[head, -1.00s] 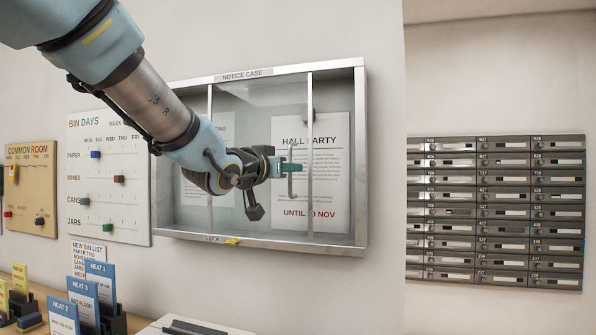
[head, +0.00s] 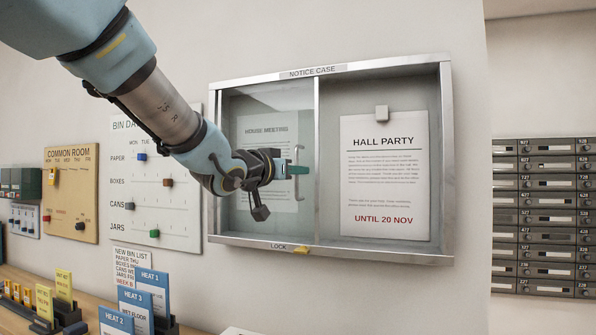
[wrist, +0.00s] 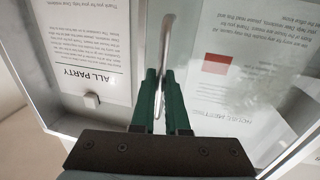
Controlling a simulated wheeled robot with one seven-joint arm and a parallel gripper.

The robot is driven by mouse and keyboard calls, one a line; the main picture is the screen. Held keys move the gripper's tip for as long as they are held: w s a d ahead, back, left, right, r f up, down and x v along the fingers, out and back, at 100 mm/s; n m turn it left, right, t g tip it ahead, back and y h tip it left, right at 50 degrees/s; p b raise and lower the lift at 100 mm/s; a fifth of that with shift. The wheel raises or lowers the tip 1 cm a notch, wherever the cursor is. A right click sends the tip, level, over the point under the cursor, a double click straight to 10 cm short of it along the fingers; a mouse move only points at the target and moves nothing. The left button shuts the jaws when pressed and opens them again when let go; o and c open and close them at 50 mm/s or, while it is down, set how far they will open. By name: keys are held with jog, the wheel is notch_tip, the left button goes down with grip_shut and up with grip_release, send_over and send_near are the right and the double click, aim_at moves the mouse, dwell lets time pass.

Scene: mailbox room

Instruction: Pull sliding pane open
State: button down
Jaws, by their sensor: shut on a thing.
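The notice case (head: 450,150) hangs on the wall. Its glass sliding pane (head: 260,108) now covers the left half, with its bright frame edge (head: 317,150) near the middle. The right half is uncovered, showing the HALL PARTY notice (head: 385,185). A metal bar handle (head: 299,160) stands upright on the pane. My gripper (head: 300,170) is at the handle, its green fingers shut on it. The wrist view shows the fingers (wrist: 160,85) on either side of the handle (wrist: 164,50). The HOUSE MEETING notice (head: 262,140) is behind the glass, partly hidden by my arm.
A yellow lock tab (head: 301,250) is on the case's lower rim. The bin days board (head: 185,235) and the common room board (head: 75,215) hang to the left. Cards stand on a shelf (head: 190,328) below. Metal mailboxes (head: 540,220) are at the right.

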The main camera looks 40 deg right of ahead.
jog(key=c, duration=0.9)
grip_release()
jog(key=b+v, duration=0.2)
jog(key=v, duration=0.9)
jog(key=shift+w, duration=0.1)
